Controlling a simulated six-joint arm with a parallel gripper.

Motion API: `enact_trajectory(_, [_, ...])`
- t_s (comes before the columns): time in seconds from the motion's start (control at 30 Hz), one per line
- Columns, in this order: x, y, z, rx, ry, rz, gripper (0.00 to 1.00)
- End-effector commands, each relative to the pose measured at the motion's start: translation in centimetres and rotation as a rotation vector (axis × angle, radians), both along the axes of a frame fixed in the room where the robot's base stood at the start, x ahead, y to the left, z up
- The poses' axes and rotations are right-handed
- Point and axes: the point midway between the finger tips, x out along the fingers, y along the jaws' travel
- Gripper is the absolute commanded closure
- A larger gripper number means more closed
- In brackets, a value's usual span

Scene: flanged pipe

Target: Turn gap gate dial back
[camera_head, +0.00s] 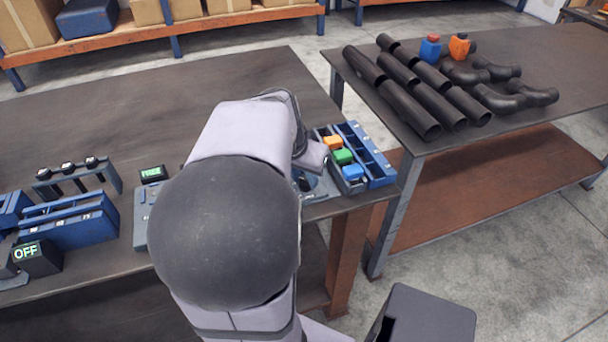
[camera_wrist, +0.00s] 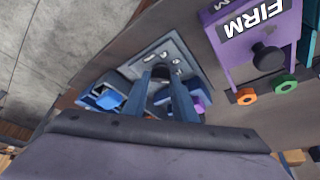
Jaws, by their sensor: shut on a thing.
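In the wrist view, my gripper (camera_wrist: 163,78) has its two blue fingers shut on the black knob of a dial (camera_wrist: 161,70). The dial sits on a grey-blue panel (camera_wrist: 182,50) with several small white marks beyond the fingertips. The fingers cover part of the knob, and I cannot read its setting. In the head view, my own arm hides the fingertips and the knob.
A purple unit marked FIRM (camera_wrist: 240,45) with a black knob (camera_wrist: 267,57) stands close to the right in the wrist view. Blue trays (camera_head: 365,152) stand near the table's right end. A FREE display (camera_head: 152,174) and an OFF display (camera_head: 38,257) stand left.

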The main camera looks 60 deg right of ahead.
Motion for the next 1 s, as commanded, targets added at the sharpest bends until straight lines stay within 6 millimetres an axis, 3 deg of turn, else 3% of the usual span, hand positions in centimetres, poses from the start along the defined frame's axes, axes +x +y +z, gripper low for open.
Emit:
enact_trajectory(0.37, [-0.17,0.02,0.2,0.001,0.0,0.083,0.97])
enact_trajectory(1.0, [-0.49,-0.2,-0.1,-0.001,-0.004,0.561,0.97])
